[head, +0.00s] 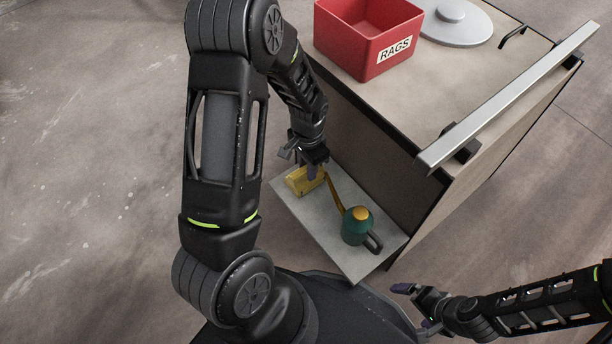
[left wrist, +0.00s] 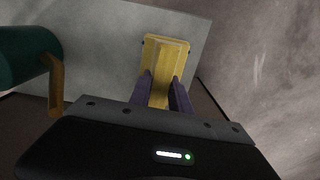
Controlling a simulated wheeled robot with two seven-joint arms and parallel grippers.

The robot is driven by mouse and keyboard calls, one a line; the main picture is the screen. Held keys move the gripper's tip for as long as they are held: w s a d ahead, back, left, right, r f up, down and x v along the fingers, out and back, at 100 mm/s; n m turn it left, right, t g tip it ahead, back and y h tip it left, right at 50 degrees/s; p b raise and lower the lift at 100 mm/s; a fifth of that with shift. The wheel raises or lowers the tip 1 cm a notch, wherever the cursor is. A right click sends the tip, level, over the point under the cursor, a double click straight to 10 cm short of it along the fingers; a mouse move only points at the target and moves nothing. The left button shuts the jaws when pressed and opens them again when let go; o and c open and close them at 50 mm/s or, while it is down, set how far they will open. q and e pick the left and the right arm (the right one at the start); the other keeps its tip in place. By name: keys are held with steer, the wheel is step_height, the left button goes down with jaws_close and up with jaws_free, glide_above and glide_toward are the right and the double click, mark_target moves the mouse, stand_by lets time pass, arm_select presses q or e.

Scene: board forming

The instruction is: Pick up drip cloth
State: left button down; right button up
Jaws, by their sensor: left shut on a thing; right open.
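The drip cloth, a yellow folded block-like piece (head: 302,183), is at the far left end of a light grey shelf (head: 320,225). It also shows in the left wrist view (left wrist: 166,60). My left gripper (head: 313,172) is shut on the drip cloth, with its purple fingers on either side of the cloth's near end. I cannot tell whether the cloth touches the shelf. My right gripper (head: 412,293) is open and empty, low and to the right, away from the shelf.
A green oil can (head: 354,228) with a yellow spout stands on the shelf near the cloth. A red RAGS bin (head: 368,45) and a grey round lid (head: 455,22) are on the bench top (head: 420,95). A metal bar (head: 510,95) runs along its edge. Open floor lies left.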

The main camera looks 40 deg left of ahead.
stand_by(0.4)
arm_select(q)
step_height(320, 180, up, 9)
steer(key=p, duration=0.3)
steer(key=shift+p, duration=0.35)
steer(key=shift+r, duration=0.55)
